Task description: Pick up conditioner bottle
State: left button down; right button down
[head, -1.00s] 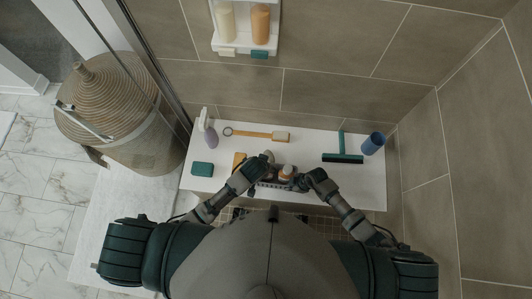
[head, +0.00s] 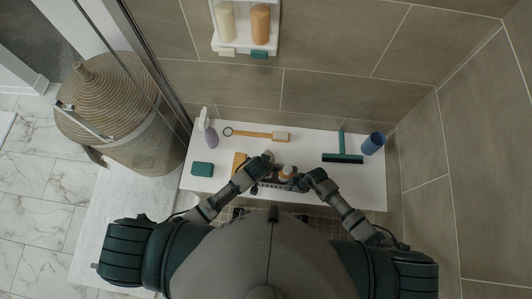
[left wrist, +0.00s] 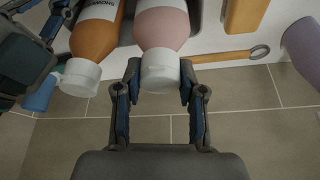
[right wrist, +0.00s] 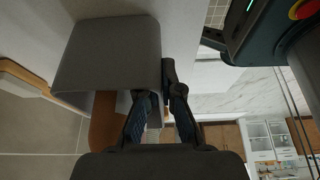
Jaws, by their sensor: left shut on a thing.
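A pink bottle with a white cap (left wrist: 162,28) is in the left wrist view. I cannot read its label well enough to tell if it is the conditioner. My left gripper (left wrist: 160,75) is shut on its white cap, one finger on each side; the gripper also shows in the head view (head: 267,161). An orange bottle with a white cap (left wrist: 95,35) is beside it, also visible in the head view (head: 286,172). Both appear to be in a grey caddy (right wrist: 110,60). My right gripper (right wrist: 160,95) is at the caddy's wall; its hold is unclear.
The white bench (head: 305,140) also carries a wooden brush (head: 270,135), a teal squeegee (head: 342,157), a blue cup (head: 373,143), a teal block (head: 202,169) and a purple bottle (head: 210,136). Tiled walls stand behind and right. A wicker basket (head: 115,120) stands left.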

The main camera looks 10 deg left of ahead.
pick_arm(q)
jog(key=shift+r, duration=0.1)
pick_arm(e)
jog(key=c, duration=1.2)
grip_release()
jog(key=shift+c, duration=0.2)
pick_arm(q)
notch_tip(320, 180, up, 18)
